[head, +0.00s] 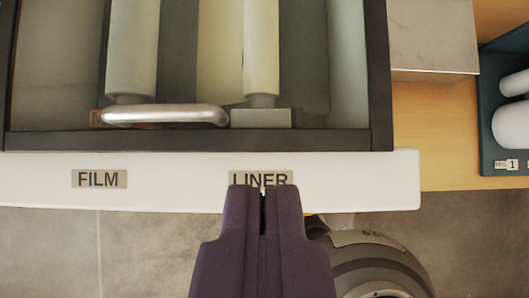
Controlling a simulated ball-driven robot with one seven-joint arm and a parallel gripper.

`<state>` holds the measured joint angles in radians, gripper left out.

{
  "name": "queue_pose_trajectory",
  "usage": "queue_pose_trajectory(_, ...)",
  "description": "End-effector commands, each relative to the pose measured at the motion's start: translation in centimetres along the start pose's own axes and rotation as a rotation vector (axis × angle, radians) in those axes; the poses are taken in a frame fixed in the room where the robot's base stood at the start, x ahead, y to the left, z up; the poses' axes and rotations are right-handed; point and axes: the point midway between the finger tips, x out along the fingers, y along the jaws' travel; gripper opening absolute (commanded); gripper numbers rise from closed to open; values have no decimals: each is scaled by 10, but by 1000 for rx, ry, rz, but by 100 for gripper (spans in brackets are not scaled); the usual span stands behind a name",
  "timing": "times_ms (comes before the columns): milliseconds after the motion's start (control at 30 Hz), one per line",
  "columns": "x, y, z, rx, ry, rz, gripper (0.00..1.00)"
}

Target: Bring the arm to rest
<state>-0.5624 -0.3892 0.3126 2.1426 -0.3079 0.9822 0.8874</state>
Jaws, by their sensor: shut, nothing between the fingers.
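My gripper (263,192) is dark purple and comes up from the bottom middle of the head view. Its two fingers are together with nothing between them. The fingertips overlap the lower part of the LINER label (262,177) in the picture; I cannot tell whether they touch it. The laminator's white front ledge (180,190) runs across the view. A FILM label (99,179) is on it to the left.
Above the ledge is a dark-framed clear cover (200,141) with a silver handle (165,114). Two pale rollers show beneath it. A wooden surface (440,130) and a dark blue tray (497,160) with white rolls are at the right. Grey tiled floor (60,250) lies below.

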Motion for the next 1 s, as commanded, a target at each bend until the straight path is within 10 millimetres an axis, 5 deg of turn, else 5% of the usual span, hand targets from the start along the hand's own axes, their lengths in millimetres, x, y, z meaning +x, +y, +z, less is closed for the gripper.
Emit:
queue_pose_trajectory(200, -41, 0, 4, 0, 1, -1, 0)
queue_pose_trajectory(400, -50, 0, 5, 2, 1, -2, 0)
queue_pose_trajectory(467, -48, 1, -3, 9, 12, -15, 0)
queue_pose_trajectory(567, -40, 11, -41, 37, 79, -69, 0)
queue_pose_trajectory(667, -37, 43, -105, 71, 224, -118, 0)
queue_pose_trajectory(800, -56, 118, -185, 91, 479, -91, 0)
queue_pose_trajectory(1000, -99, 211, -236, 79, 728, 42, 0)
